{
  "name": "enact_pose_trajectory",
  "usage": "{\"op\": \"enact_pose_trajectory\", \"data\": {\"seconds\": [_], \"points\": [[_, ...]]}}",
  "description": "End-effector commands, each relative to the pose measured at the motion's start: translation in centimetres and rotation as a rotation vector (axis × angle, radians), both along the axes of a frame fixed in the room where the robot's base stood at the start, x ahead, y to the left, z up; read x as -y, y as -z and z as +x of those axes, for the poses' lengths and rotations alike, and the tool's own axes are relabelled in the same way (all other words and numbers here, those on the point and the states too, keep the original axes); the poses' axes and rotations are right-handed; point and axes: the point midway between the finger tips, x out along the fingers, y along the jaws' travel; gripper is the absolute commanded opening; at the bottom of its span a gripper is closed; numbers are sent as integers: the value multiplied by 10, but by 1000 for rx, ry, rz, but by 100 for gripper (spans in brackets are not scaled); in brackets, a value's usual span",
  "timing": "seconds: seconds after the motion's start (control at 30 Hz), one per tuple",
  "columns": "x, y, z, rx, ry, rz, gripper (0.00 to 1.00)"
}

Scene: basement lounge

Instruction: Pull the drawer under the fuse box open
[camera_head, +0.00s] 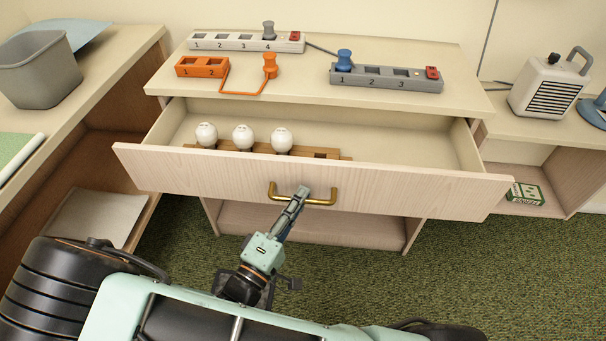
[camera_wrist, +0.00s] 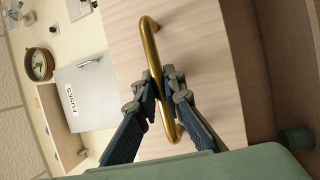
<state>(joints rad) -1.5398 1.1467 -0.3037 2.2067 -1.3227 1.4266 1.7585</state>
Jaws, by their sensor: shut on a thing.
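The drawer (camera_head: 400,190) has a pale wood front and stands pulled out from its cabinet, with its inside in view. Its brass bar handle (camera_head: 322,202) is at the middle of the front. My gripper (camera_head: 301,193) is shut on the handle. The wrist view, turned sideways, shows the two fingers (camera_wrist: 163,95) closed around the brass bar (camera_wrist: 151,45). The white fuse box (camera_wrist: 85,95), lettered FUSES, shows in the wrist view on the wall; it is outside the head view.
White bulbs (camera_head: 243,137) stand on a wooden strip in the drawer. Power strips (camera_head: 385,80) and an orange socket block (camera_head: 202,67) lie on the cabinet top. A grey bin (camera_head: 40,72) stands left, a heater (camera_head: 549,88) right. Green carpet (camera_head: 480,260) is clear at front right.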

Motion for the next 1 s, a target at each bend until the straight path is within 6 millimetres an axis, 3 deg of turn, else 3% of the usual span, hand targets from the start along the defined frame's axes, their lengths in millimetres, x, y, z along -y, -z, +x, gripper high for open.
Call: {"op": "enact_pose_trajectory", "data": {"seconds": [0.1, 0.3, 0.77, 0.8, 0.93, 1.0], "points": [[-1, 0, -18, -1, -2, 1, 0], [-2, 0, -34, 1, -1, 0, 0], [-1, 0, -38, 0, 1, 1, 0], [-1, 0, -38, 0, 1, 1, 12], [-2, 0, -38, 0, 1, 1, 26], [-1, 0, -38, 0, 1, 1, 27]]}}
